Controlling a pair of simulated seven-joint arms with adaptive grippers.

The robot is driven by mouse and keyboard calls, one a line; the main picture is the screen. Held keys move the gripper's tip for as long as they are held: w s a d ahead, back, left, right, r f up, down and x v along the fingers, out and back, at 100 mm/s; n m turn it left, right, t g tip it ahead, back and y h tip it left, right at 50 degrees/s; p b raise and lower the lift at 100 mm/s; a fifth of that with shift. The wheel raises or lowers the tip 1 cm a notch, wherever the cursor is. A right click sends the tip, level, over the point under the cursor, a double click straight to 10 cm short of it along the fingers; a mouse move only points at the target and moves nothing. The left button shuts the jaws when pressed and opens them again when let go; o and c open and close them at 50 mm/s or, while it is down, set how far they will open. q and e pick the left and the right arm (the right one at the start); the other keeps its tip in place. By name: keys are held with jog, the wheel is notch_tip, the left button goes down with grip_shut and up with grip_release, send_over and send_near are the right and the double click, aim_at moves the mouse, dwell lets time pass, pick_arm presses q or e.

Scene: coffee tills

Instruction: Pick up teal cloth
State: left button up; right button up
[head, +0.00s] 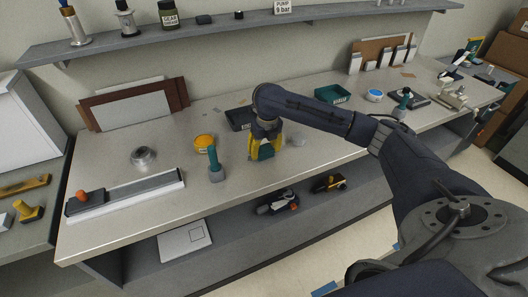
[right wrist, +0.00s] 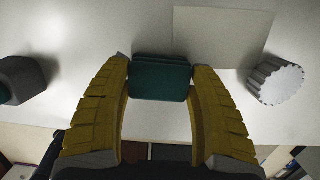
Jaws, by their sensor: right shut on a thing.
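My right gripper (head: 264,153), with yellow fingers, points down near the front edge of the workbench. The teal cloth (right wrist: 160,82) is a folded, dark teal block between its two fingertips in the right wrist view, and the fingers are shut on it from both sides. In the head view the cloth is mostly hidden by the yellow fingers. I cannot tell whether it touches the bench. My left gripper is not in view.
A teal-handled tool (head: 215,162) stands just left of the gripper, with a yellow round tin (head: 204,143) behind it. A dark tray (head: 239,117) lies behind the gripper. A ribbed clear piece (right wrist: 276,82) stands to the right. A long grey block (head: 135,188) lies farther left.

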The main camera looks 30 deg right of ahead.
aim_at(264, 148)
jog(key=shift+r, duration=0.1)
notch_tip(264, 148, up, 20)
dwell(0.8)
